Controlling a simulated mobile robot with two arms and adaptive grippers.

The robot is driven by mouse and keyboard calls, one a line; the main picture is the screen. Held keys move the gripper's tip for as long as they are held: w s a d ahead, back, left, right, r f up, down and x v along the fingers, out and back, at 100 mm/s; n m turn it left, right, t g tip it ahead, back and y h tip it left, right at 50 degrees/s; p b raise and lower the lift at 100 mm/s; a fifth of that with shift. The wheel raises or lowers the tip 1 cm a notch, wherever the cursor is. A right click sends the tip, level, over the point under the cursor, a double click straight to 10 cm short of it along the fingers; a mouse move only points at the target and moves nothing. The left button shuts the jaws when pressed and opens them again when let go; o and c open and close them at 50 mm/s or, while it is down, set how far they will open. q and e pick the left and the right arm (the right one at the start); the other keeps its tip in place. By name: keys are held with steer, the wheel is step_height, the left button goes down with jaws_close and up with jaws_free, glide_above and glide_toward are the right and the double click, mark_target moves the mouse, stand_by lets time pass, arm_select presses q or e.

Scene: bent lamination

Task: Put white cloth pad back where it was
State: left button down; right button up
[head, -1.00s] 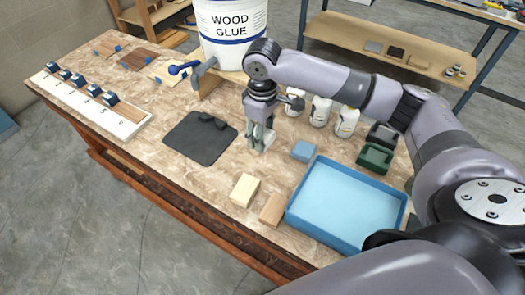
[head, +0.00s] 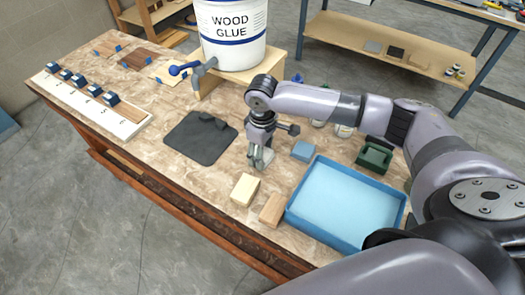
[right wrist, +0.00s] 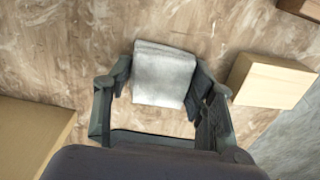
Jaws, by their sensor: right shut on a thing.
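The white cloth pad (right wrist: 163,75) shows between the fingers of my right gripper in the right wrist view, as a small folded pale grey-white piece. My right gripper (head: 259,160) is shut on it, low over the workbench (head: 185,95), between the dark mat (head: 198,142) and the blue tray (head: 394,226). In the head view the pad is small and partly hidden by the fingers. I cannot tell whether it touches the bench top. My left gripper is not in view.
A pale wood block (head: 244,190) and a brown block (head: 272,209) stand close in front of the gripper. A blue block (head: 303,151) is to its right. The glue bucket (head: 232,30) stands behind on a wooden stand. Jars are partly hidden behind my arm.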

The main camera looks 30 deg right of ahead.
steer(key=o, duration=1)
steer(key=shift+r, duration=0.1)
step_height(320, 180, up, 12)
steer(key=b, duration=0.1)
stand_by(0.4)
